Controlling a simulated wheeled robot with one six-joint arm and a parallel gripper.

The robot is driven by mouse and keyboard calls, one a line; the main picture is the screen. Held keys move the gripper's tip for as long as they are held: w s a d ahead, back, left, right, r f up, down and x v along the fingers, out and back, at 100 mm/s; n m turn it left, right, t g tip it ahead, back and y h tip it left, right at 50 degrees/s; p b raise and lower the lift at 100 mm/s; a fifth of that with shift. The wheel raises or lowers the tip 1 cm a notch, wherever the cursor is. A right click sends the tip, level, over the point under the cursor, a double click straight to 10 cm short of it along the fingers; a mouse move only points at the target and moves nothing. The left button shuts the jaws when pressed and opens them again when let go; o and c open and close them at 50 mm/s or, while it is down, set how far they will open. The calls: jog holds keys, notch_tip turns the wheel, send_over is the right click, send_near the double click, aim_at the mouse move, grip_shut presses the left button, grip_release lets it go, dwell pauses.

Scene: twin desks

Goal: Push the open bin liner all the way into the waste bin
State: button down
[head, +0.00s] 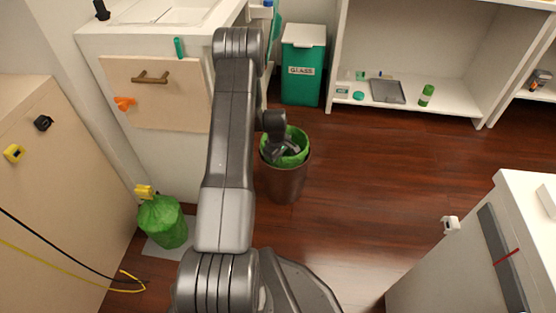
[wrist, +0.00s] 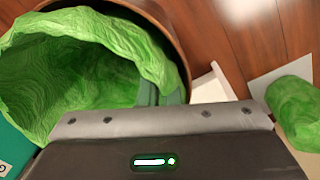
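The waste bin (head: 285,187) is a round brown bin standing on the floor, just right of my arm. The open green bin liner (head: 298,136) sits in its mouth, with part of its edge standing above the rim. In the wrist view the liner (wrist: 75,60) is spread open and wrinkled, and the bin's brown rim (wrist: 172,22) curves around its far side. My gripper (head: 285,150) is at the bin mouth, over the liner. Its fingers (wrist: 160,95) are close together and against or just beside the liner's near edge; their tips are partly hidden.
A green glass bin (head: 303,85) stands behind, beside low white shelves (head: 455,100). A tied green bag (head: 163,222) stands on the floor at left, near a drawer cabinet (head: 165,95). Another desk (head: 450,260) is at lower right. The floor right of the bin is clear.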

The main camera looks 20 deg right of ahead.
jog(key=shift+f+b, duration=0.4)
jog(key=shift+f, duration=0.2)
jog(key=c, duration=1.6)
grip_release()
jog(key=shift+o, duration=0.2)
notch_tip(320, 180, up, 14)
jog(key=p, duration=0.4)
jog(key=shift+s+a, duration=0.15)
jog(key=shift+a, duration=0.15)
jog(key=shift+f, duration=0.15)
jog(key=f+b, duration=0.1)
jog(key=f, duration=0.3)
jog(key=f+b, duration=0.1)
jog(key=f, duration=0.4)
jog(key=f+b, duration=0.2)
jog(key=f, duration=0.2)
jog(key=shift+d+f, duration=0.3)
jog(key=shift+r+p, duration=0.3)
